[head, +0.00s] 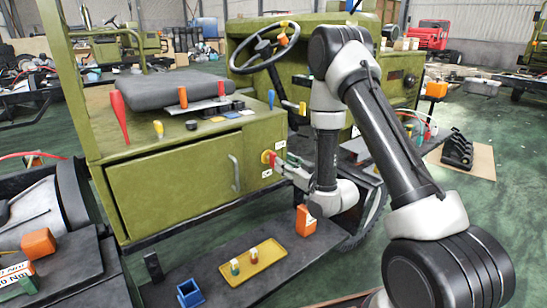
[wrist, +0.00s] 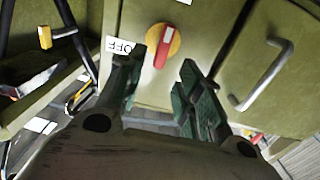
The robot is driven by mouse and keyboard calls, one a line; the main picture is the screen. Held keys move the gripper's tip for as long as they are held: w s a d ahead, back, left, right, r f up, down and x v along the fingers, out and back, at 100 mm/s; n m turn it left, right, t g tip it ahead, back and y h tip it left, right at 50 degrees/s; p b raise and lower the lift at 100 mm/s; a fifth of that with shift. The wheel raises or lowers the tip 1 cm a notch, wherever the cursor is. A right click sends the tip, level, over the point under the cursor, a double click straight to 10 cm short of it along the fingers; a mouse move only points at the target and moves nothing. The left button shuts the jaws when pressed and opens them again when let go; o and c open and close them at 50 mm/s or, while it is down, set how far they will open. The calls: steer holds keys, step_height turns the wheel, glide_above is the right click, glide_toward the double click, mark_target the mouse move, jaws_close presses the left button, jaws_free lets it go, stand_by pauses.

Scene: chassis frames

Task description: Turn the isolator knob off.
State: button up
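The isolator knob (head: 266,157) is a red handle on a yellow disc, on the right part of the olive cabinet front. In the wrist view the knob (wrist: 163,47) lies just beyond my fingertips, between their lines. Its red bar runs nearly up and down, slightly tilted. A white OFF label (wrist: 119,46) appears upside down left of the knob, partly hidden by a finger. My gripper (head: 283,164) is close in front of the knob. In the wrist view my gripper (wrist: 158,62) is open, with green-padded fingers apart and nothing between them. I see no clear contact.
A cabinet door handle (wrist: 263,75) sticks out right of the knob in the wrist view. A steering wheel (head: 262,58) stands above the knob. Below, a dark step holds a yellow tray (head: 238,278), a blue box (head: 190,294) and an orange box (head: 305,221).

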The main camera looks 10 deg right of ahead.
mark_target(274, 156)
steer(key=x, duration=0.7)
steer(key=shift+w, duration=0.2)
steer(key=shift+a, duration=0.1)
jaws_close()
